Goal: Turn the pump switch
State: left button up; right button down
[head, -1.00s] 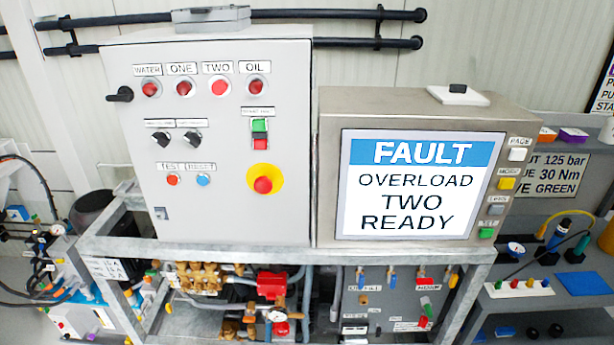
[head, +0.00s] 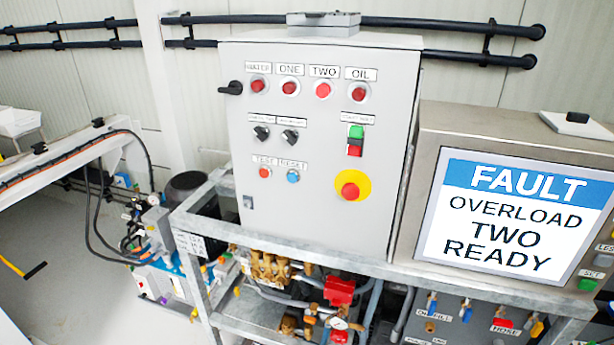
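The grey control cabinet (head: 240,190) stands on a metal frame. It carries two black rotary switches, a left one (head: 262,133) and a right one (head: 290,136); their small labels are too small to read, so I cannot tell which is the pump switch. Another black handle (head: 231,88) sticks out at the cabinet's upper left edge. The lamps above are labelled WATER, ONE, TWO and OIL; the TWO lamp (head: 323,90) looks brighter. The screen (head: 513,215) reads FAULT, OVERLOAD, TWO, READY. Neither gripper is in view.
A red emergency button on a yellow disc (head: 366,184) and a green-red push button (head: 355,140) sit right of the switches. TEST and RESET buttons are below them. The frame rail (head: 330,260) runs along the cabinet's front. Clear floor (head: 60,240) shows at left.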

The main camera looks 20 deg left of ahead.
aim_at(260, 132)
jog(key=j+u, duration=0.1)
jog(key=u, duration=0.6)
jog(key=j+u, duration=0.15)
jog(key=u, duration=0.2)
